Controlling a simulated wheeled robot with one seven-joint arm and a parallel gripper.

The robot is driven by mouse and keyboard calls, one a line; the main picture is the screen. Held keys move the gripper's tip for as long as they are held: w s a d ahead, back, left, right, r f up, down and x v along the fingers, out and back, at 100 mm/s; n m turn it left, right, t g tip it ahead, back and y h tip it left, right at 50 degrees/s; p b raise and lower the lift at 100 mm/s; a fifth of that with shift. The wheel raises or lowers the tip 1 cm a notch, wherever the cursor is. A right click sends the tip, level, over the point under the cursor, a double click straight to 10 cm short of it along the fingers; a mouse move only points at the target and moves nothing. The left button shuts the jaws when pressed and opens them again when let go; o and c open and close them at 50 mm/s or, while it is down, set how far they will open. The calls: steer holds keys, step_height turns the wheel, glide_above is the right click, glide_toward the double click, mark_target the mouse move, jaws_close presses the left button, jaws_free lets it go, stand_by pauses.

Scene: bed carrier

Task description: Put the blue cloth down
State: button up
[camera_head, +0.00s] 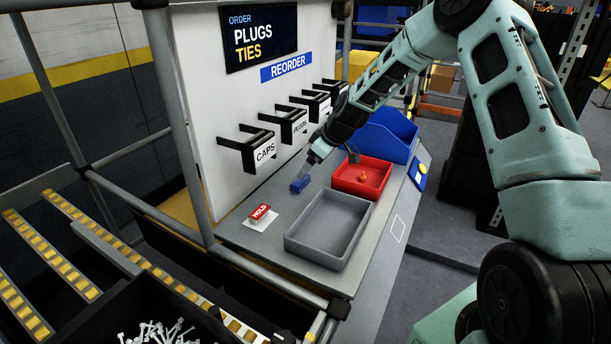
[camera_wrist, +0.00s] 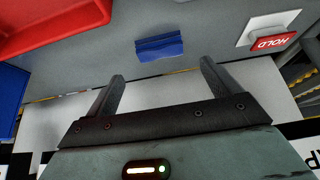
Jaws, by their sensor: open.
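The small blue cloth (camera_head: 299,184) lies on the grey worktop (camera_head: 262,238), left of the red tray and behind the grey tray. In the wrist view the blue cloth (camera_wrist: 159,46) shows ahead of my fingertips, with a visible gap between it and them. My gripper (camera_head: 309,163) is just by the cloth in the head view. In the wrist view my gripper (camera_wrist: 160,68) has its two fingers wide apart with nothing between them.
A red tray (camera_head: 345,188) with a small orange item and an empty grey tray (camera_head: 297,246) stand on the worktop. A blue bin (camera_head: 377,142) is behind. A red HOLD block (camera_head: 260,212) sits at left. Black label brackets (camera_head: 254,150) stick out from the white panel.

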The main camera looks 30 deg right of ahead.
steer(key=v, duration=0.6)
steer(key=s+a+r+n+g, duration=0.1)
steer(key=s+a+r+g, duration=0.1)
steer(key=s+a, duration=0.7)
steer(key=s+a+r+g, duration=0.15)
steer(key=s+a, duration=0.35)
steer(key=a, duration=0.7)
steer(key=s+a+r+h, duration=0.1)
steer(key=s+a, duration=0.1)
steer(key=s, duration=1.1)
steer(key=s+a+r+g+h, duration=0.1)
steer(key=s+a, duration=0.2)
steer(key=s, duration=1)
steer(key=shift+r+h, duration=0.25)
steer(key=shift+h, duration=0.05)
steer(key=shift+g, duration=0.25)
